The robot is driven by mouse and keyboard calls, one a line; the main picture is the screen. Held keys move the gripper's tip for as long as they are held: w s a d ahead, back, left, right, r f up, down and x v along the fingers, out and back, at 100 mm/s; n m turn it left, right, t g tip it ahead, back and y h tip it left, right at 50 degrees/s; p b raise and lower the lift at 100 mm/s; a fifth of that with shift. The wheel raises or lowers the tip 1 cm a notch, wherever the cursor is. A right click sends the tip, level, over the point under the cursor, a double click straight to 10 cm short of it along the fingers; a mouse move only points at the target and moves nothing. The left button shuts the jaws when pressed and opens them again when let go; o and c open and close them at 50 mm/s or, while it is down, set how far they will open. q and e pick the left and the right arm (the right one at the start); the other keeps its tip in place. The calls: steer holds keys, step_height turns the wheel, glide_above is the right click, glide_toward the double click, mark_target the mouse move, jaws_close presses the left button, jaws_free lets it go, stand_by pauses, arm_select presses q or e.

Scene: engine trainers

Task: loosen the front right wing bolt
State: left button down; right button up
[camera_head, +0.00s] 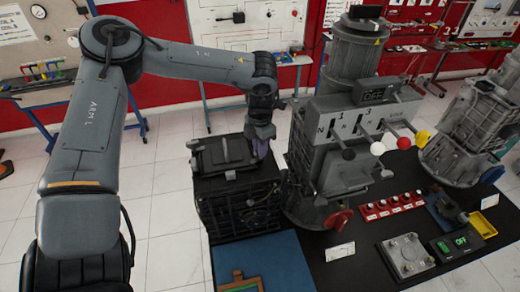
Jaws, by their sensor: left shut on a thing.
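A black box-like unit (238,207) with a dark plate or lid (222,155) on top stands on the table left of the engine trainer. My left gripper (262,150) points down at the right side of the box's top, toward the far right corner. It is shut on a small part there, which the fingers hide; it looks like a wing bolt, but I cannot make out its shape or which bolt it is. No other wing bolt can be told apart at this size. My right gripper is not in view.
The grey gearbox trainer (345,140) with shift levers stands close to the right of my left gripper. A red handwheel (337,219), a row of red switches (393,206) and a metal plate (406,256) are on the black table. A blue mat (284,262) lies in front.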

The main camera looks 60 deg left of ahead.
arm_select(q)
steer(key=n+b, duration=0.1)
steer(key=n, duration=0.2)
steer(key=shift+f+n, duration=0.1)
steer(key=shift+n, duration=0.3)
steer(key=n+b, duration=0.1)
steer(key=n, duration=0.2)
steer(key=shift+n, duration=0.3)
steer(key=n+b, duration=0.1)
steer(key=n, duration=0.3)
steer(key=shift+b, duration=0.3)
steer(key=shift+n+b, duration=0.3)
steer(key=shift+n, duration=1)
steer(key=c, duration=1.1)
jaws_free()
steer(key=shift+r, duration=0.2)
